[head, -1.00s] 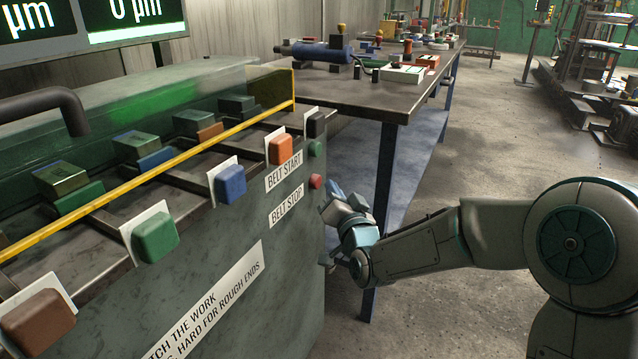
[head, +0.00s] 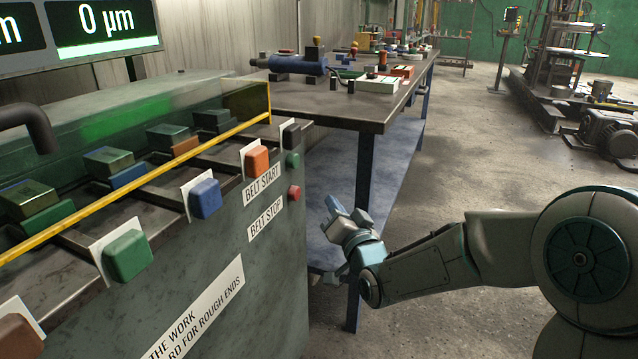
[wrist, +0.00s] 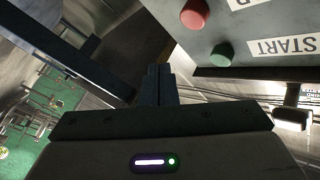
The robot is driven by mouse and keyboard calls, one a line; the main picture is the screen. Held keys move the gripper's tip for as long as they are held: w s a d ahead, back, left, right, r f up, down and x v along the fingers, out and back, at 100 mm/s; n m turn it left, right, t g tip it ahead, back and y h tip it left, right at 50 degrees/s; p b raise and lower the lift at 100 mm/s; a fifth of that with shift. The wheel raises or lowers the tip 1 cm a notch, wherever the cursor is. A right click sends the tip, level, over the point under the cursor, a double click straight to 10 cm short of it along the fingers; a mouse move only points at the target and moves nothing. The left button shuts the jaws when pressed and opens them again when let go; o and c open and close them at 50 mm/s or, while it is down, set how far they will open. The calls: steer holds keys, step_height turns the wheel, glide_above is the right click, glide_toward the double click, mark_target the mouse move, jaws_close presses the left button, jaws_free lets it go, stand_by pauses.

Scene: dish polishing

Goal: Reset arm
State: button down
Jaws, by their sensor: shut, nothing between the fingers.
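My gripper (head: 333,208) is in the middle of the head view, at the end of my arm, to the right of the machine's front panel. In the wrist view my gripper (wrist: 158,82) shows its two dark fingers shut together, with nothing between them. The red belt stop button (head: 294,193) and the green belt start button (head: 292,160) are on the panel, left of the gripper and apart from it. Both also show in the wrist view, the red button (wrist: 194,14) at the top and the green button (wrist: 222,54) below it.
The machine (head: 200,270) with a row of coloured blocks fills the left. A workbench (head: 340,108) with tools and a blue lower shelf stands behind my gripper. A display (head: 105,25) reads 0 µm.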

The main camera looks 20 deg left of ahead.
steer(key=s+d+r+g+h+p, duration=0.3)
steer(key=d+r+h+p, duration=0.2)
steer(key=d+r+p, duration=0.45)
steer(key=s+d+r+g+h+p, duration=0.2)
steer(key=s+d+r+h+p, duration=0.3)
steer(key=d+p, duration=0.7)
steer(key=s+d+r+g+h+p, duration=0.1)
steer(key=s+d+r+g+p, duration=0.2)
steer(key=s+d+r+p, duration=0.2)
steer(key=s+d+r+g+h+p, duration=0.1)
steer(key=s+d+r+g+p, duration=0.3)
steer(key=s, duration=0.8)
step_height(320, 180, up, 3)
steer(key=d+p, duration=0.2)
steer(key=p, duration=0.2)
steer(key=shift+s+r+m+h, duration=0.2)
steer(key=shift+s+m+h, duration=0.1)
steer(key=shift+m, duration=0.1)
steer(key=shift+a, duration=0.15)
